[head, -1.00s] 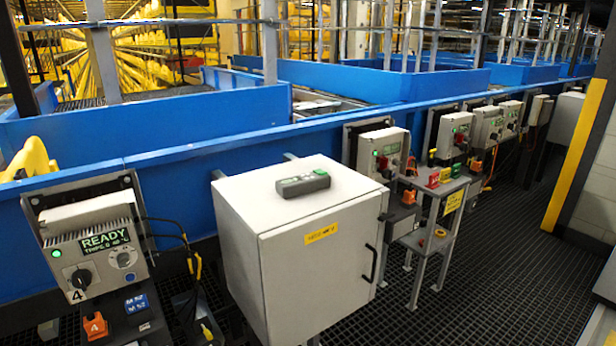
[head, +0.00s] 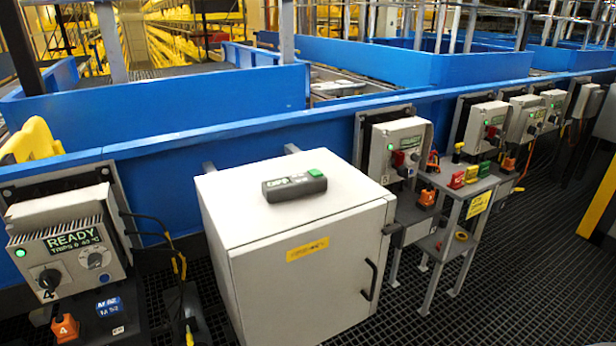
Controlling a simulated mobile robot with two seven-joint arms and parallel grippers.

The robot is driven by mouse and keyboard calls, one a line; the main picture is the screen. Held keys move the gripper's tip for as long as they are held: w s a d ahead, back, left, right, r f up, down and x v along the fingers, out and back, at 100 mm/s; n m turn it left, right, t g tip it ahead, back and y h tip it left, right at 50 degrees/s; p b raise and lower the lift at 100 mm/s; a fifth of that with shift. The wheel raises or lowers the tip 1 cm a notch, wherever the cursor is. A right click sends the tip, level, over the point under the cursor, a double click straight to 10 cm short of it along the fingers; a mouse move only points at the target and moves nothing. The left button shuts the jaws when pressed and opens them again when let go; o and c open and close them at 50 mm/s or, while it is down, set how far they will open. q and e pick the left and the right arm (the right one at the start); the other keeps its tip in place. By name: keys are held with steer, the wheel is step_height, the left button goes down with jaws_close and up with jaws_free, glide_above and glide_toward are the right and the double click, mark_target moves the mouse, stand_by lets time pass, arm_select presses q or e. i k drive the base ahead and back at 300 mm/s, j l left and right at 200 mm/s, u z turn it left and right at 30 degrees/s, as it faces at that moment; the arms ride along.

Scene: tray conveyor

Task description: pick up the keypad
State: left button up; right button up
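The keypad (head: 294,187) is a small dark grey handheld box with a green button at its right end and a light label or display on its face. It lies flat on top of a light grey metal cabinet (head: 318,272), near the middle of the top. Nothing covers it. Neither of my grippers is in the head view.
A control box reading READY (head: 70,244) stands left of the cabinet, with cables between them. A grey stand (head: 467,230) with coloured items is at its right. The blue conveyor wall (head: 180,166) runs behind. Dark grating floor (head: 530,290) lies open at right.

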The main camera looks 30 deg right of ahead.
mark_target(300, 185)
steer(key=i+l, duration=0.1)
steer(key=l, duration=0.3)
steer(key=i+l, duration=0.1)
steer(key=l, duration=0.25)
steer(key=i+l, duration=0.15)
steer(key=l, duration=0.25)
steer(key=i+l, duration=0.1)
steer(key=l, duration=0.25)
steer(key=j, duration=0.7)
